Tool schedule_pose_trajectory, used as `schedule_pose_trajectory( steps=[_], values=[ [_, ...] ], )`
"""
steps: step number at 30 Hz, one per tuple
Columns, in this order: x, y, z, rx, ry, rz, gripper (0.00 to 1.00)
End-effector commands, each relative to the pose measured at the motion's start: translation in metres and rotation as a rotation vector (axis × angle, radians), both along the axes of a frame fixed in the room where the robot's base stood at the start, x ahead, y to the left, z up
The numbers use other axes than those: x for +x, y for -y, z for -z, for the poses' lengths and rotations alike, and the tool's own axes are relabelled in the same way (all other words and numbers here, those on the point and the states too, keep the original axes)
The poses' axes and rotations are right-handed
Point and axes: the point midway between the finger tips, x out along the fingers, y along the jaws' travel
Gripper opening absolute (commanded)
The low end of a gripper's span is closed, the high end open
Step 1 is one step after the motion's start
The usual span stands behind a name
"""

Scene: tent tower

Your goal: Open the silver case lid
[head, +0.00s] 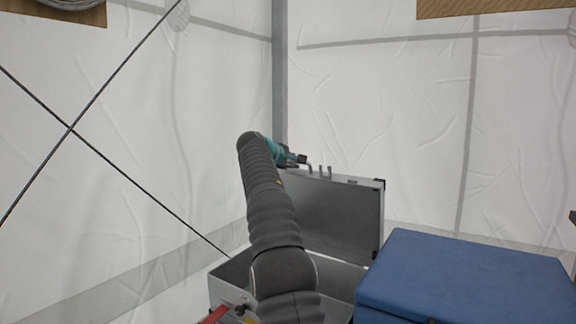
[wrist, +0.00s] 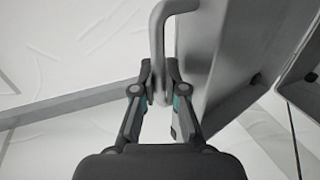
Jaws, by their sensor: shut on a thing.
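The silver case stands with its lid (head: 335,215) raised to about upright, its dark inner face showing. The case body (head: 228,283) is below, partly hidden behind my arm. My gripper (head: 302,159) is at the lid's top edge. In the wrist view my gripper (wrist: 160,80) is shut on the grey bent handle (wrist: 157,30), one finger on each side of the bar. The lid (wrist: 215,50) also fills the right of centre in the wrist view.
A blue box (head: 470,275) stands close to the right of the case. White tent walls (head: 390,120) with a grey corner pole (head: 279,70) rise behind. Dark cords (head: 125,178) cross at the left. A red item (head: 214,315) shows at the bottom.

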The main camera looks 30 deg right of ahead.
Motion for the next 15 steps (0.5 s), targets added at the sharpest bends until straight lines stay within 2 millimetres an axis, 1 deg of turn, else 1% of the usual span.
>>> schedule_pose_trajectory(
  steps=[6,15],
  values=[
    [0.0026,0.0093,0.0003,0.0,-0.002,-0.001,0.0],
    [0.0039,0.0129,-0.0001,0.0,-0.004,-0.001,0.0]
  ],
)
